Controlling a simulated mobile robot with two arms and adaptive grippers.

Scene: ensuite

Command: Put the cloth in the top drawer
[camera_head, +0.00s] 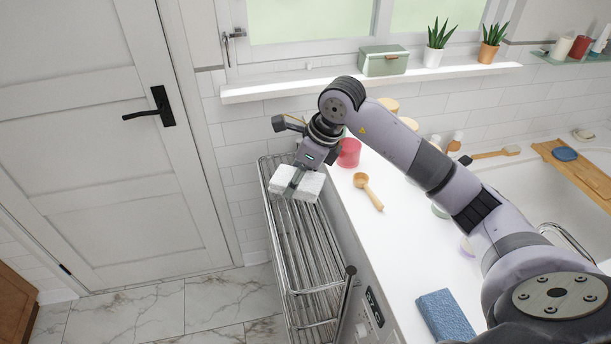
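A white folded cloth (311,187) lies at the far end of the chrome towel rack (312,262), left of the white counter. My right gripper (297,178) points down at the cloth, with a dark finger over its middle. Whether the fingers are closed on it cannot be told from this angle. My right arm reaches in from the lower right, across the counter. My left gripper is out of view. No top drawer can be made out; a brown wooden furniture edge (14,301) shows at the lower left.
A windowsill with a green box (383,61) and plants runs behind. A closed white door (100,130) stands left; the marble floor (150,312) is clear.

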